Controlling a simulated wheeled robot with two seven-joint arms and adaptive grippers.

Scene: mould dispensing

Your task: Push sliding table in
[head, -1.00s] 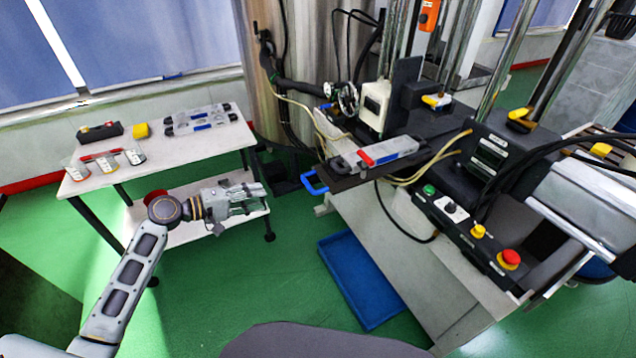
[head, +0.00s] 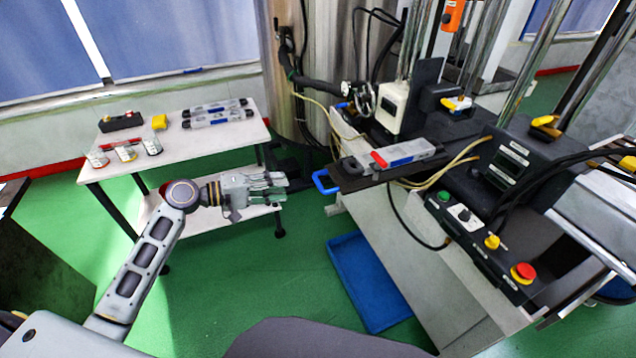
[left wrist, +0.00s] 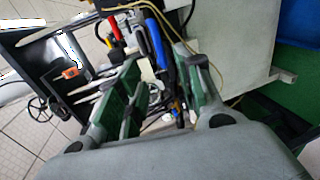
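The sliding table is a black plate (head: 364,181) jutting out from the press toward the left, with a blue handle (head: 324,183) on its end. A grey mould with red and blue marks (head: 405,153) lies on it. My left gripper (head: 284,188) is in front of the handle, to its left in the head view, with a small gap and no visible contact. In the left wrist view its two fingers (left wrist: 168,95) are spread, with nothing held between them. Blue and red parts show beyond the fingers there. My right gripper is in neither view.
A white side table (head: 180,148) with moulds and small containers stands at the back left. A blue tray (head: 368,283) lies on the green floor beside the press. A control box with a red button (head: 523,272) is at the right. The floor between is clear.

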